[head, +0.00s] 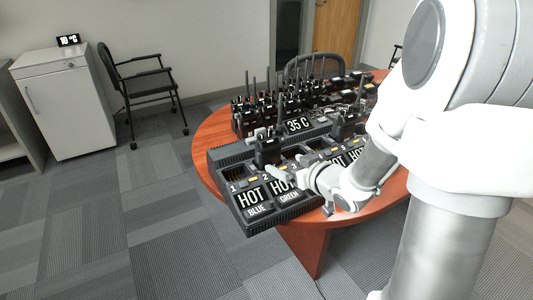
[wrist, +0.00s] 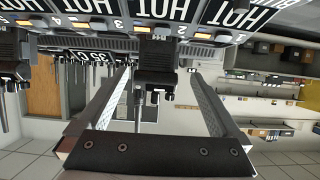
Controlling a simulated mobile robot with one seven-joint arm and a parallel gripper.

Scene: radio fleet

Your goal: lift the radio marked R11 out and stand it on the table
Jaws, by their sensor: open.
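The charger (head: 237,202) is a long black multi-slot unit on the table, with numbered bays and white HOT labels. A black radio (head: 267,150) stands upright in it, behind the bay number 2; it also shows upside down in the wrist view (wrist: 155,72). A second radio (head: 344,124) stands further right in the charger and shows at the left of the wrist view (wrist: 12,55). I cannot read an R11 mark on either. My gripper (head: 284,172) is open and empty beside the nearer radio. In the wrist view its fingers (wrist: 160,80) appear on either side of that radio.
More radios with tall antennas (head: 262,108) crowd the table behind the charger, near a 35 C display (head: 299,125). The red-brown table (head: 208,135) has a bare strip at its left edge. A white cabinet (head: 65,105) and a black chair (head: 140,85) stand away on the floor.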

